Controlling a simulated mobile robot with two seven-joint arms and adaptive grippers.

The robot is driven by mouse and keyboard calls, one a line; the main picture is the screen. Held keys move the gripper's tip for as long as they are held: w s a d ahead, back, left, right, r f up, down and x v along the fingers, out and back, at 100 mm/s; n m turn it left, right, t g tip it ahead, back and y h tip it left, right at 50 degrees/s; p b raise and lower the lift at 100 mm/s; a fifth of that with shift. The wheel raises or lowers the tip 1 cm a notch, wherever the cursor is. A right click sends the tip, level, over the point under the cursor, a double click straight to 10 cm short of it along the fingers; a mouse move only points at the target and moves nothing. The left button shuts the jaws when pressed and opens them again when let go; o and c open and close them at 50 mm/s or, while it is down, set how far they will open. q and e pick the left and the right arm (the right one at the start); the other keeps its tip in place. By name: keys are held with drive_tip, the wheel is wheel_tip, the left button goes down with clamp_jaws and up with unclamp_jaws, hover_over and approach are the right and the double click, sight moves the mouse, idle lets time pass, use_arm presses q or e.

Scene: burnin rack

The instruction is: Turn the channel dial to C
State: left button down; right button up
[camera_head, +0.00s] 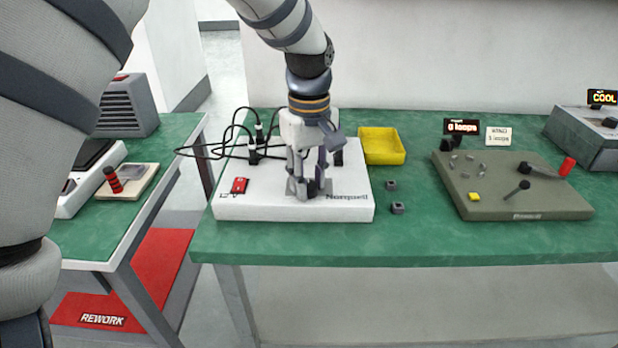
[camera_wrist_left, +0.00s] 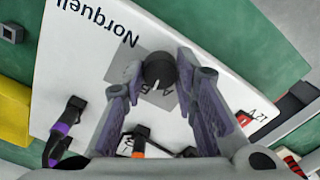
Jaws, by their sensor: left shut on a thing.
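The channel dial (camera_wrist_left: 160,70) is a round black knob with a pale pointer mark, on a grey square plate on top of a white unit (camera_head: 240,208). My left gripper (camera_head: 310,190) points down over the front of this unit. In the left wrist view its two fingers (camera_wrist_left: 162,85) stand on either side of the knob and are shut on it. In the head view the fingers mostly hide the dial. I cannot make out any channel letters around it. My right gripper is in neither view.
A small red part (camera_head: 239,185) sits at the unit's left. Black plugs with cables (camera_head: 256,150) rise behind the gripper. A yellow tray (camera_head: 382,146) and small grey blocks (camera_head: 397,208) lie to the right. A grey-green board (camera_head: 530,205) with a lever stands further right.

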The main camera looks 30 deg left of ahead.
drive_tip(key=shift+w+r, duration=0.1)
use_arm(q)
drive_tip(key=m+p, duration=0.1)
drive_tip(key=m, duration=0.1)
drive_tip(key=shift+r+m, duration=0.15)
drive_tip(key=shift+m, duration=1.15)
drive_tip(key=m, duration=0.2)
drive_tip(key=shift+m+p, duration=0.3)
drive_tip(key=shift+p, duration=0.05)
drive_tip(key=shift+f+m, duration=0.2)
drive_tip(key=shift+m, duration=1.6)
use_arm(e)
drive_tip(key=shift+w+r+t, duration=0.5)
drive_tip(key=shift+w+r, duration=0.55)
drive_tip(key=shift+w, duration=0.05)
use_arm(q)
drive_tip(key=c, duration=1.3)
unclamp_jaws()
